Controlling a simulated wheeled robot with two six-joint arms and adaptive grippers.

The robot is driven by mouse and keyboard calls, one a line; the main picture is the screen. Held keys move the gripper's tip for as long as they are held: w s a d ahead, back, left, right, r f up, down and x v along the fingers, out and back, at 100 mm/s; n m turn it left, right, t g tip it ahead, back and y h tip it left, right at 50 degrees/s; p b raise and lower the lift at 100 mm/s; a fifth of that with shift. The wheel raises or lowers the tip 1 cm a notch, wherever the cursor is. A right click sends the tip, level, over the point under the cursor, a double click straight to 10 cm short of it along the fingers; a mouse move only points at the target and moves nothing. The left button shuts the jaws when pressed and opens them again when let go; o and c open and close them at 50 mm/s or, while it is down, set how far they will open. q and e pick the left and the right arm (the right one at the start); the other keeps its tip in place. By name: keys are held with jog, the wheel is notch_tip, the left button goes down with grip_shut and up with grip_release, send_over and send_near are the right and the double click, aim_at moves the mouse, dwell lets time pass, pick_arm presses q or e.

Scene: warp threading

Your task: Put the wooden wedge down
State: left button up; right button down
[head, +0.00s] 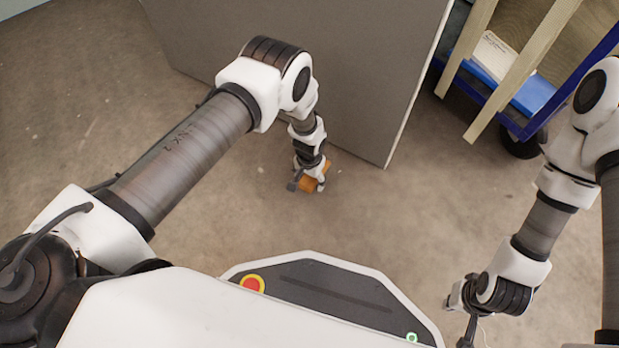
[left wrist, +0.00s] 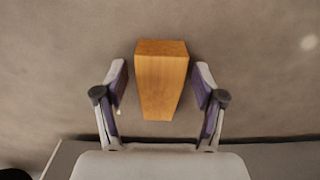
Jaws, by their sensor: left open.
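The wooden wedge (left wrist: 161,82) is an orange-brown block between the two fingers of my left gripper (left wrist: 160,88) in the left wrist view. A gap shows on each side of it, so the fingers are open and apart from it. In the head view the wedge (head: 313,178) shows low by the floor, partly hidden by my left gripper (head: 308,187), which points down around it. I cannot tell for sure that the wedge rests on the floor. My right gripper (head: 462,318) is at the lower right, seen partly, and its jaw state is unclear.
A large grey panel (head: 330,70) stands just behind the wedge, its right edge pale. A blue-framed cart (head: 515,125) with wooden boards and a blue item stands at the upper right. Bare concrete floor (head: 400,220) lies clear around the wedge.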

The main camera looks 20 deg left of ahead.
aim_at(310, 178)
pick_arm(q)
notch_tip(310, 178, up, 12)
jog(key=p, duration=0.7)
jog(key=s+a+n, duration=0.1)
jog(key=s+a, duration=0.6)
jog(key=s, duration=0.6)
jog(key=s+a+r+n, duration=0.1)
jog(key=s+r, duration=0.3)
jog(key=s, duration=0.3)
jog(key=s+a+r+n, duration=0.1)
jog(key=s+r, duration=0.2)
jog(key=s, duration=0.4)
jog(key=shift+a+r, duration=0.35)
jog(key=shift+a, duration=0.05)
